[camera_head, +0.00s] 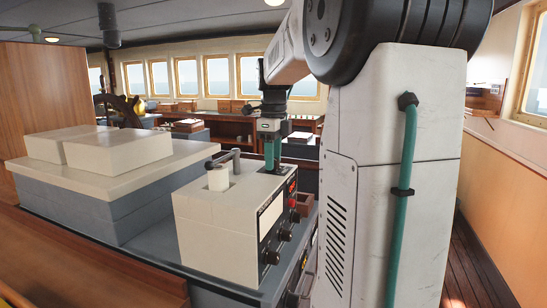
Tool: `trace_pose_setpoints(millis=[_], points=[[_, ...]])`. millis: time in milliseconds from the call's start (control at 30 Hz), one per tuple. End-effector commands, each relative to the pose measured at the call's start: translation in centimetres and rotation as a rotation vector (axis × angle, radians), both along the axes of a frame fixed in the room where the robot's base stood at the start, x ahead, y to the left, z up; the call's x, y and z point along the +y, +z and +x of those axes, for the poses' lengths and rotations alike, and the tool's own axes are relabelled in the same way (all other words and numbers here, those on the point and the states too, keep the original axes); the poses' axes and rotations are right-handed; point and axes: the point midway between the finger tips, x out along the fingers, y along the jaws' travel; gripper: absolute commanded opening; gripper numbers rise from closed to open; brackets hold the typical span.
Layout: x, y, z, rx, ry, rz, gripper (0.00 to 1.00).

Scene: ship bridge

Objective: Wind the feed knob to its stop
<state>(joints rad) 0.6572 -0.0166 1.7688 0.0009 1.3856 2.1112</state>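A cream box-shaped device (218,230) stands on a grey-blue counter. Its right-hand face carries a dark panel with several black knobs, such as a lower knob (271,257) and a middle knob (285,235). I cannot read any label, so I cannot tell which is the feed knob. My gripper (271,155) points down, with teal fingers, at the far right end of the device's top, near a dark fitting. The fingertips are small and partly merged with that fitting. I cannot tell whether they touch it, are open, or grip anything.
A small reddish-brown box (305,203) sits just behind the device's right side. A large grey cabinet with a cream top (115,178) stands at left. A wooden-floored aisle (475,265) is clear at right.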

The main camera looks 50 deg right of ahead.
Motion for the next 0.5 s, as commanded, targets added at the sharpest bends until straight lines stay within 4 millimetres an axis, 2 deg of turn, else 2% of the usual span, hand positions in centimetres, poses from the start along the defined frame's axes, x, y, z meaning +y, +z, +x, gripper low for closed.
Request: trace_pose_setpoints(millis=[333, 500], points=[[0.0, 0.1, 0.0, 0.003, 0.000, 0.001, 0.52], [0.0, 2.3, 0.0, 0.000, 0.001, -0.001, 0.52]])
